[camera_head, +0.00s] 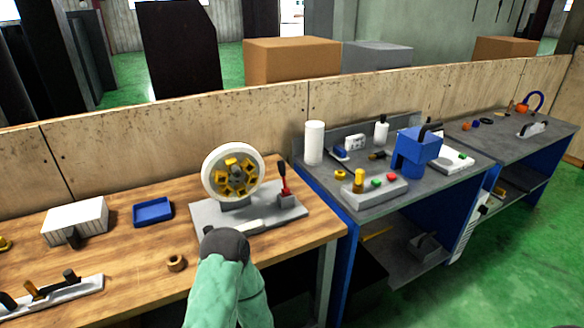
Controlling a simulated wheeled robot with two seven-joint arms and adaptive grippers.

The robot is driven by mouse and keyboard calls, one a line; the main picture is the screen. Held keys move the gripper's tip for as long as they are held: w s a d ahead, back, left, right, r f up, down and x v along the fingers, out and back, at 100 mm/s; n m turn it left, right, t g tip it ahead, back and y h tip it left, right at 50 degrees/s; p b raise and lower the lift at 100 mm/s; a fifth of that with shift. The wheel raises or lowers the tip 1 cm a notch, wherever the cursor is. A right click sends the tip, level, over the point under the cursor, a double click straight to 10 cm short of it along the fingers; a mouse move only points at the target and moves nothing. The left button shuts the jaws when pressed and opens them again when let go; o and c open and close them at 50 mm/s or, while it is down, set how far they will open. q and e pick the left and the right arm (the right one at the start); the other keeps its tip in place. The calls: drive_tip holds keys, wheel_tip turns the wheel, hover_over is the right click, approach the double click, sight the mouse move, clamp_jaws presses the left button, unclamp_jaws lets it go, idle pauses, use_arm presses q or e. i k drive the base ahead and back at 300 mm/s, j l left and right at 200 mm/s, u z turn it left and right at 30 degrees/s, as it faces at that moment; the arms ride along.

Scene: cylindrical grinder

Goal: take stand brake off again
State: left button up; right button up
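The stand (205,213) is a grey base on the wooden bench. It carries an upright pale wheel (251,161) with yellow parts around its hub (233,177). The stand brake looks to be the red lever (283,178) with a dark upper end, standing upright on a small grey block (287,200) at the stand's right end. One arm of mine, which I take for the left, comes up from below. Its dark end (225,243) overlaps the stand's front edge, to the lower left of the lever and apart from it in the picture. Its fingers cannot be made out. No second gripper shows.
A blue tray (153,211), a white ribbed box (76,221) and a small brown ring (176,263) lie on the bench. A grey holder (60,290) with dark pegs is at the lower left. Grey-topped tables with tools stand to the right. A wooden panel (130,163) runs behind.

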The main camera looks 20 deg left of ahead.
sight(280, 163)
drive_tip(key=i+l, duration=0.3)
drive_tip(key=l, duration=0.2)
drive_tip(key=i+l, duration=0.65)
drive_tip(key=l, duration=0.3)
drive_tip(key=u, duration=1.65)
